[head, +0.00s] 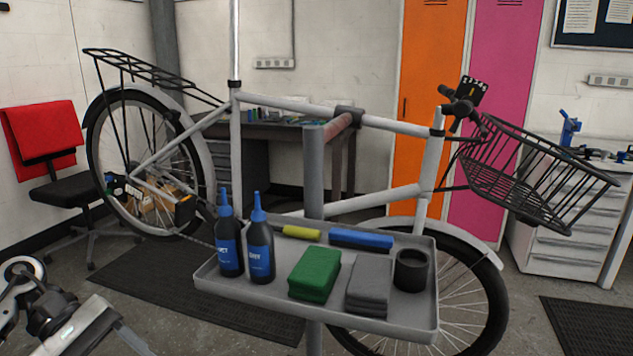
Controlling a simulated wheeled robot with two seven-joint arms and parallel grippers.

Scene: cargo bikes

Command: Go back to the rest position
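Part of my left arm and gripper (92,332) shows at the bottom left corner, cut off by the frame edge. It is in front of the floor mat and apart from the tray. Its fingertips are not clearly seen, so I cannot tell whether it is open or shut. My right gripper is not in view. A grey tray (330,322) on the stand holds two dark bottles with blue tips (228,250) (260,252), a green sponge or cloth block (315,273), folded grey cloths (369,287), a black cup (411,270), a blue bar (361,239) and a yellow-green item (301,232).
A white bicycle (392,192) hangs on a grey repair stand (314,170) behind the tray, with a black basket (535,178). A black chair with a red cloth (42,128) is at left. A drawer cabinet (565,232) is at right. Dark mats (180,300) lie on the floor.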

